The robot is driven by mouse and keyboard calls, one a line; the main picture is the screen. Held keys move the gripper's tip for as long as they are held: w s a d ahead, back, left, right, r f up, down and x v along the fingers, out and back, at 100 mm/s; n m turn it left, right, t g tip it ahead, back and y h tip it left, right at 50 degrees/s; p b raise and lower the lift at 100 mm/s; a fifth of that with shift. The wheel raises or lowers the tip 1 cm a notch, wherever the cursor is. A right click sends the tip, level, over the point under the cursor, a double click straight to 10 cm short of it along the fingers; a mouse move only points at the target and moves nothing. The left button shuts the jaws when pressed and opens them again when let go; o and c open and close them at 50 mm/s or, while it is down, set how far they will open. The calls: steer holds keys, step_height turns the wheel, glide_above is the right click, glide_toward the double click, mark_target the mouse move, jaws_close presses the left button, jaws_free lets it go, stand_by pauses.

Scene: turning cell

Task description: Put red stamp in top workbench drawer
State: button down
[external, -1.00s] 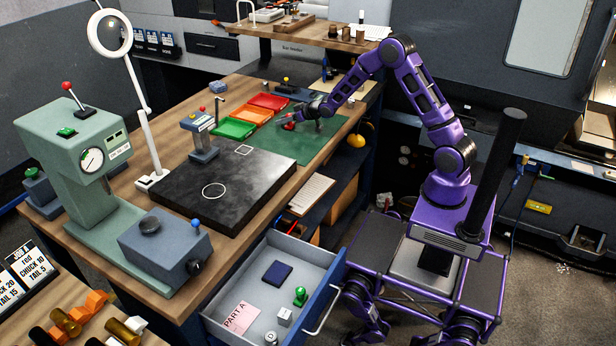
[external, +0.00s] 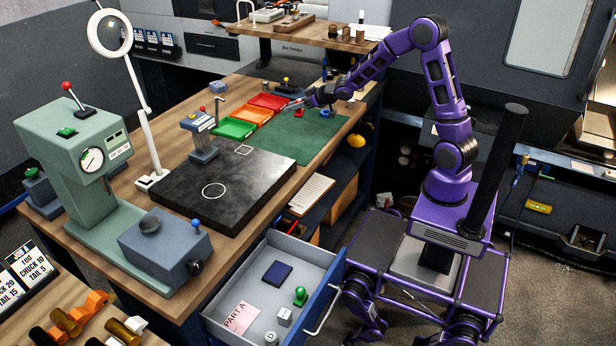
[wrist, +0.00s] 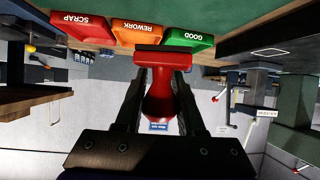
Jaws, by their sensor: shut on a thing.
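The red stamp (wrist: 162,85) is held between the two fingers of my gripper (wrist: 158,105) in the wrist view, its dark flat face toward the top of the picture. In the external view my gripper (external: 304,101) is above the far part of the green mat, and the stamp is too small there to make out clearly. The top workbench drawer (external: 322,278) is pulled open at the near side of the bench. It holds a dark blue pad (external: 277,273), a green stamp (external: 300,296), a pink PART A card (external: 240,317) and small blocks.
Red (external: 270,101), orange (external: 250,115) and green (external: 232,129) bins stand beside the green mat (external: 290,146). A small blue object (external: 326,113) is near my gripper.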

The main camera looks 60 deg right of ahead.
steer(key=s+a+f+n+y, duration=0.1)
steer(key=s+a, duration=0.5)
steer(key=s, duration=0.6)
steer(key=shift+a+f+n+g+y, duration=0.15)
steer(key=shift+f+n+g+y, duration=0.3)
steer(key=shift+y, duration=0.25)
steer(key=shift+w+r, duration=0.1)
steer(key=h+b, duration=0.1)
steer(key=b, duration=0.1)
glide_above(302, 128)
steer(key=shift+f+m+t, duration=0.25)
steer(key=shift+f+m, duration=0.2)
steer(key=shift+f, duration=0.4)
steer(key=shift+f+b, duration=1.1)
steer(key=shift+f, duration=1.7)
steer(key=shift+f, duration=0.15)
steer(key=c, duration=0.5)
jaws_free()
